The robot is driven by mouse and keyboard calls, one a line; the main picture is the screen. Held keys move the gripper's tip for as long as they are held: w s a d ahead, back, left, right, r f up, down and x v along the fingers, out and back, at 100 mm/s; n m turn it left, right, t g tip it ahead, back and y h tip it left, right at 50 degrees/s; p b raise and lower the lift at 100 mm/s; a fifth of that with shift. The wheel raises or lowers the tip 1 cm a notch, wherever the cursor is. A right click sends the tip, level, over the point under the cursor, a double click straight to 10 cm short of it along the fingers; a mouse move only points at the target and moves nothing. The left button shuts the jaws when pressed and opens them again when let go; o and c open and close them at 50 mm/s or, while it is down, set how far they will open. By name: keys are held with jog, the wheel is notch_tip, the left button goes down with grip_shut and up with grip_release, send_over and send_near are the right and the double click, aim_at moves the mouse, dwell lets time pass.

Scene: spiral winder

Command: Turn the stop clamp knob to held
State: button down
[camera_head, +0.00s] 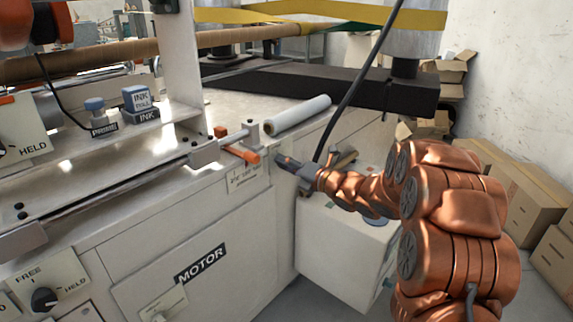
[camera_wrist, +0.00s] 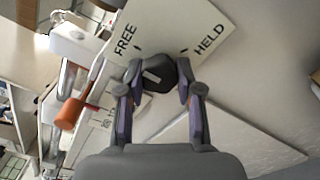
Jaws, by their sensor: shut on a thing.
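The stop clamp knob (camera_wrist: 155,68) is dark with a pale patch on its face, in the middle of the wrist view. It sits on a light plate (camera_wrist: 205,18) printed FREE on the left and HELD on the right. My gripper (camera_wrist: 159,80) has one finger on each side of the knob and is shut on it. I cannot tell for sure which mark the knob points to. In the head view my gripper (camera_head: 284,160) is at the machine's right end, beside an orange handle (camera_head: 242,153); the knob is not visible there.
The orange handle also shows close left of my gripper in the wrist view (camera_wrist: 70,114). A white roll (camera_head: 297,115) lies on the machine top. Another FREE/HELD knob (camera_head: 44,299) is at the lower left. A white box (camera_head: 345,250) stands below my arm; cardboard boxes (camera_head: 520,195) line the right wall.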

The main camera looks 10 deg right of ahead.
jog(key=shift+m, duration=0.4)
jog(key=m+p, duration=2)
jog(key=m, duration=0.3)
jog(key=shift+d+r+p, duration=0.1)
jog(key=shift+p, duration=0.25)
jog(key=c, duration=0.7)
grip_release()
jog(key=shift+c, duration=0.2)
jog(key=v, duration=1.2)
